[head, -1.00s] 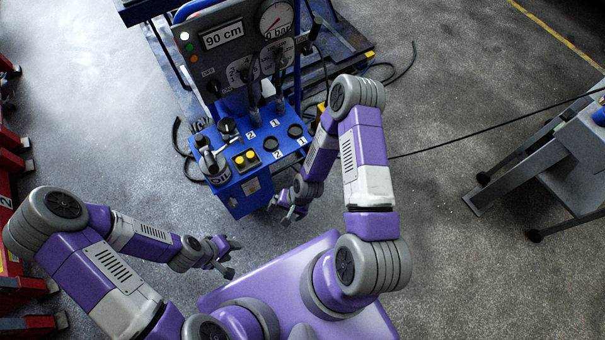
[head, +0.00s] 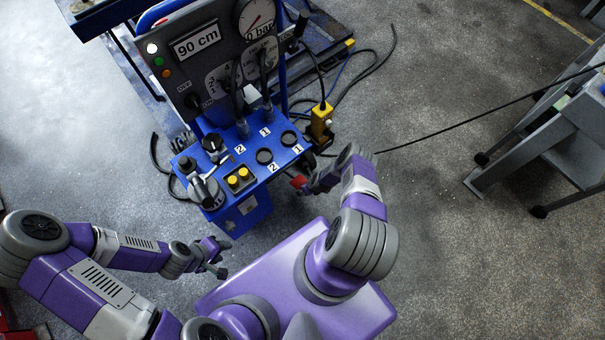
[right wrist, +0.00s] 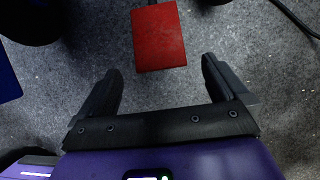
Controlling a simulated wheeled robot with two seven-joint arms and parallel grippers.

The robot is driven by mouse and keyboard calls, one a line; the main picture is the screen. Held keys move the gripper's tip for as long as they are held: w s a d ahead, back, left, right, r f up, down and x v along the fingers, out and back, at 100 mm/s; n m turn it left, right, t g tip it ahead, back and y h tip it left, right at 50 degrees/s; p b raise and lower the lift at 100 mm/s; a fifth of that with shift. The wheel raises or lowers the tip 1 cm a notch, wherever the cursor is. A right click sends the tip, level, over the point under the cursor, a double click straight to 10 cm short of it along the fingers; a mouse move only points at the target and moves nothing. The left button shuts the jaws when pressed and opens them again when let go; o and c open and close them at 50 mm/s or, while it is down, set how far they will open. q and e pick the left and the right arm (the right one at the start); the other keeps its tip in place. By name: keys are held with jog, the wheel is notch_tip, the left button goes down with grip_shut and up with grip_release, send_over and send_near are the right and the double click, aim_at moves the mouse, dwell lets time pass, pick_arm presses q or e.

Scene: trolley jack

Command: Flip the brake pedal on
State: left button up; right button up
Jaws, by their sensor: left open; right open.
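The red brake pedal (right wrist: 158,38) is a flat block at the top middle of the right wrist view, just ahead of my right gripper. My right gripper (right wrist: 160,92) is open and empty, its two dark fingers apart, with the pedal beyond the fingertips and no contact visible. In the head view a bit of the red pedal (head: 299,182) shows at the end of my right arm, beside the blue trolley jack cabinet (head: 240,214); the arm hides most of it. My left gripper (head: 218,262) is open and empty, left of my base and apart from the cabinet.
The jack's control panel (head: 208,70) reads 90 cm and 0 bar. A yellow box (head: 321,122) and dark cables lie at its right. A grey wheeled bench (head: 545,145) stands at the right. The floor between is mostly clear, crossed by a black cable.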

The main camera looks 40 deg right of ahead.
aim_at(300, 184)
jog(key=b+x, duration=0.4)
jog(key=x, duration=0.2)
jog(key=shift+w+f, duration=0.1)
jog(key=shift+f, duration=0.15)
jog(key=c, duration=1.4)
jog(key=shift+s+a+f+t, duration=0.25)
jog(key=shift+a+f+t, duration=0.05)
jog(key=shift+a+f, duration=0.15)
jog(key=shift+d+t, duration=0.15)
jog(key=shift+t, duration=0.25)
jog(key=o, duration=1.3)
jog(key=shift+o, duration=0.5)
jog(key=shift+d, duration=0.15)
